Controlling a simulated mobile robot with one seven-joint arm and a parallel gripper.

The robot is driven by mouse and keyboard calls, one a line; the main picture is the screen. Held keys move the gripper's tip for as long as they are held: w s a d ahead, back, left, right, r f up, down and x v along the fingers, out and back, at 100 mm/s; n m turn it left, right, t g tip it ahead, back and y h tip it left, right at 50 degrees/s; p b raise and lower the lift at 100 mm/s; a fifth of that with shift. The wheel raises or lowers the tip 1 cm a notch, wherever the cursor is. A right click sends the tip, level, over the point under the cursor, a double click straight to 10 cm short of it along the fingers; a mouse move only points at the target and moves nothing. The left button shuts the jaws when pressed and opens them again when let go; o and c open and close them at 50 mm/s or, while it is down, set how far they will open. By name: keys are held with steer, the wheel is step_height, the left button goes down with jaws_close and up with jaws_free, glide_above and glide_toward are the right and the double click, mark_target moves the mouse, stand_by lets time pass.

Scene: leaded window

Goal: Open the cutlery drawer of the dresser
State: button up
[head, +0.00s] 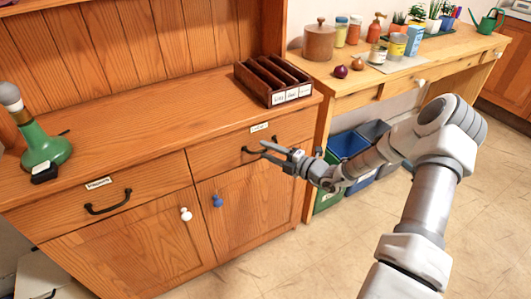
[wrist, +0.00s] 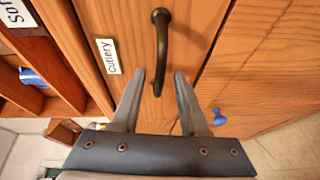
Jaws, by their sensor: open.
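The dresser (head: 130,125) is orange-brown wood. Its cutlery drawer (head: 215,157) is the right one of two and looks shut, flush with the front. A dark curved handle (head: 247,150) is on it; in the wrist view the handle (wrist: 162,45) runs top to bottom in the picture, beside the label "Cutlery" (wrist: 107,56). My gripper (head: 265,150) is open at the drawer front. In the wrist view its fingertips (wrist: 160,74) stand on either side of the handle's lower end, with nothing gripped. I cannot tell whether they touch the handle or how deep they reach.
A dark divided tray (head: 243,79) with labels stands on the dresser top above the drawer. The left drawer (head: 80,207) has its own handle. Below are doors with a white knob (head: 186,214) and a blue knob (head: 218,201). Bins (head: 348,145) stand under the bench at right.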

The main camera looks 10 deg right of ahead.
steer(key=shift+w+a, duration=0.35)
steer(key=shift+w, duration=0.1)
jaws_close()
stand_by(1.2)
